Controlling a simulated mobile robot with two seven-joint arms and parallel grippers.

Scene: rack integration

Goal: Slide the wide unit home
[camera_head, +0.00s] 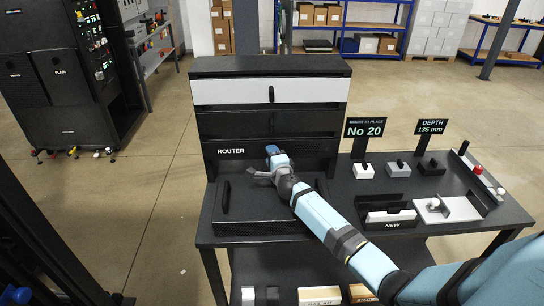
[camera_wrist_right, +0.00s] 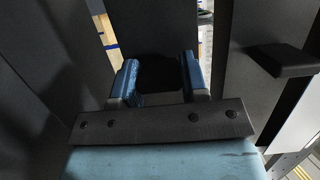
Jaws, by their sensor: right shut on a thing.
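A wide dark unit (camera_head: 262,227) with a mesh-like front edge lies on the dark bench in front of the black rack (camera_head: 212,125). An upright handle (camera_head: 226,197) stands at its left side. My right gripper (camera_head: 273,154) is over the far edge of this unit, in front of the rack's slot labelled ROUTER. In the right wrist view its blue fingers (camera_wrist_right: 160,82) are shut on a dark thing between them. Dark surfaces blend there, so the held part's shape is hard to tell. My left gripper is not in view.
A white panel (camera_head: 235,92) with a dark handle fills the rack's upper part. On the right of the bench stand signs, small handled blocks (camera_head: 398,168), a NEW holder (camera_head: 388,218) and a white plate (camera_head: 455,209). A dark cabinet (camera_head: 60,80) stands far left.

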